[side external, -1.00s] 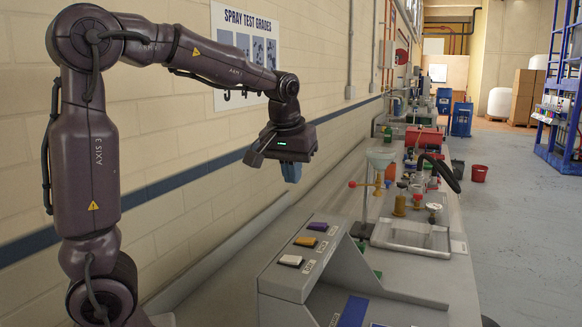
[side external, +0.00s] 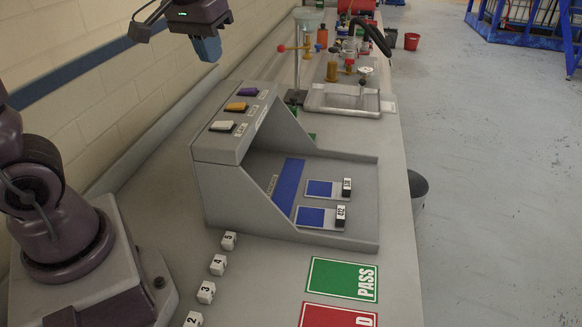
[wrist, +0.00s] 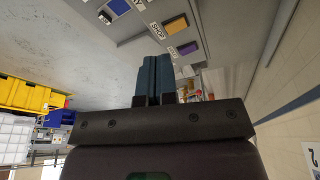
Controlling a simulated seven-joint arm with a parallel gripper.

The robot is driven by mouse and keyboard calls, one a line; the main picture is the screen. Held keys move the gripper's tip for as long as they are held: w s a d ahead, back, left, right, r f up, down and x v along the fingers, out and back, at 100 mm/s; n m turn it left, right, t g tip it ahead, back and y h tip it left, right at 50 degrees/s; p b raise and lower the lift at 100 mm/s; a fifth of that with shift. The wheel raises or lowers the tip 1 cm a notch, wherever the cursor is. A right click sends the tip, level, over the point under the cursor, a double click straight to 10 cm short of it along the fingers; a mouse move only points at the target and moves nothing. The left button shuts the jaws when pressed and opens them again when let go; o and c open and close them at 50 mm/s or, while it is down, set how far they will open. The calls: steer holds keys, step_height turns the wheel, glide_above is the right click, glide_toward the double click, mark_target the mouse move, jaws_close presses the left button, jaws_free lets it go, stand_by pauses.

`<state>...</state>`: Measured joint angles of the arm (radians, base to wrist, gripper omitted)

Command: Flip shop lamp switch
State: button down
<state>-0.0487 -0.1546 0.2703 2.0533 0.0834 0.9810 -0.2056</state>
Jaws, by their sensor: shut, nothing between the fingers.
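The light cabinet (side external: 215,155) is a grey box with a row of switches on its top ledge. These are a white switch (side external: 222,126), an orange switch (side external: 236,107) and a purple switch (side external: 248,88). In the wrist view, a label reading SHOP (wrist: 157,31) sits beside the orange switch (wrist: 174,26); the purple switch (wrist: 187,48) is nearer. My gripper (side external: 208,58) has blue fingers and is shut and empty. It hangs above and beyond the purple switch, toward the wall, apart from the switches. Its fingertips show in the wrist view (wrist: 163,58).
A stand with a funnel (side external: 308,20) and a clear tray (side external: 342,99) are beyond the cabinet. Numbered white blocks (side external: 218,265), a green PASS card (side external: 343,278) and a red card (side external: 337,315) lie in front. The wall is on the left.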

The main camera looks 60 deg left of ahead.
steer(key=s+d+f+m+t+h, duration=0.15)
steer(key=s+d+m, duration=0.35)
steer(key=s+d, duration=0.55)
step_height(320, 180, up, 3)
steer(key=m+g, duration=0.3)
steer(key=m, duration=0.7)
glide_above(242, 104)
steer(key=s+a, duration=0.2)
steer(key=shift+h, duration=0.45)
steer(key=f, duration=0.4)
steer(key=w+d+f, duration=0.1)
steer(key=f, duration=0.4)
steer(key=d+f, duration=0.1)
steer(key=f, duration=0.3)
steer(key=shift+w+f, duration=0.25)
steer(key=shift+f, duration=0.1)
